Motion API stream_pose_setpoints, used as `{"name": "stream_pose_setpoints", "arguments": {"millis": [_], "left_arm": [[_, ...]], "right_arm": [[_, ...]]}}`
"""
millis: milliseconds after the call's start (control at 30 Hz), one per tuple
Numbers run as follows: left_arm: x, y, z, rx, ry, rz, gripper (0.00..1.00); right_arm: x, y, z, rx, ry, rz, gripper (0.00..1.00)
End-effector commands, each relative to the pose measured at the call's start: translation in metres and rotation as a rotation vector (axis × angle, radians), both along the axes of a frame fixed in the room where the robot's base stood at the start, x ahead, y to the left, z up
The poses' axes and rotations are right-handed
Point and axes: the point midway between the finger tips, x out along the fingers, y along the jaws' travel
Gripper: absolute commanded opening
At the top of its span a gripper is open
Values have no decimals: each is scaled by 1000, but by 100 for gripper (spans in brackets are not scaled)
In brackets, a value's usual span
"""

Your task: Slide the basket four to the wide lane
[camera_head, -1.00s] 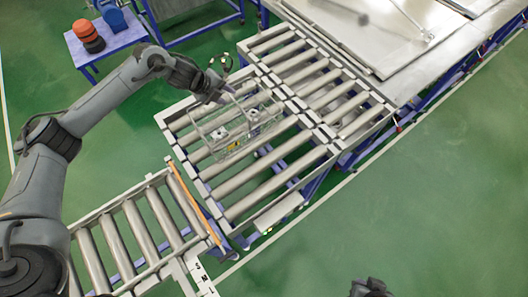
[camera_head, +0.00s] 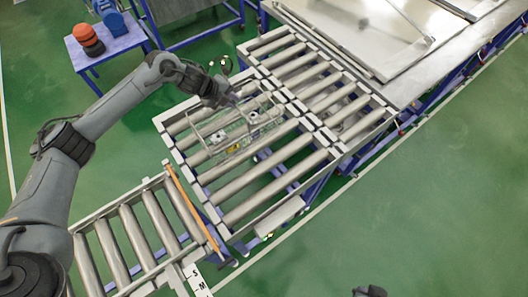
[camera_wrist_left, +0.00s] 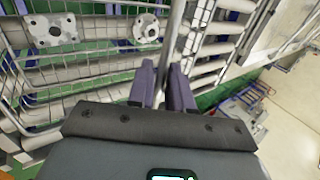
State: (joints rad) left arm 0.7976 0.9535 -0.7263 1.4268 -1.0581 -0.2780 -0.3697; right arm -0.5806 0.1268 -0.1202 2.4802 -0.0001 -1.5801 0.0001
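A wire basket (camera_head: 240,130) stands on the wide roller bed (camera_head: 268,187), near its far left side. It holds two small metal parts, and a yellow patch shows at its near side. It also shows in the left wrist view (camera_wrist_left: 28,75), with two flanged metal parts (camera_wrist_left: 52,30) in it. My left gripper (camera_head: 234,101) is at the basket's far right edge. In the left wrist view its two dark fingers (camera_wrist_left: 165,85) stand apart, with a grey bar seen between them; whether they touch it I cannot tell. Part of my right arm's end (camera_head: 370,291) shows at the bottom edge, fingers unclear.
A second roller section (camera_head: 325,85) adjoins the bed at the upper right. A lower roller conveyor (camera_head: 125,240) with an orange strip (camera_head: 195,210) lies at the lower left. A blue side table (camera_head: 112,45) holds coloured items. Green floor is open at the lower right.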

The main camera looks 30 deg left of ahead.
Motion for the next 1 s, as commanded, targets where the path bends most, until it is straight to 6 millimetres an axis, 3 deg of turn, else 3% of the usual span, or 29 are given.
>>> {"name": "stream_pose_setpoints", "arguments": {"millis": [133, 467, 1000], "left_arm": [[0, 0, 0, 0, 0, 0, 0], [3, 3, 2, -1, -5, 1, 0], [16, 32, 1, -1, -5, 1, 0]], "right_arm": [[0, 0, 0, 0, 0, 0, 0], [0, 1, -1, 5, 0, -3, 0], [0, 2, -12, 10, -1, -7, 0]]}}
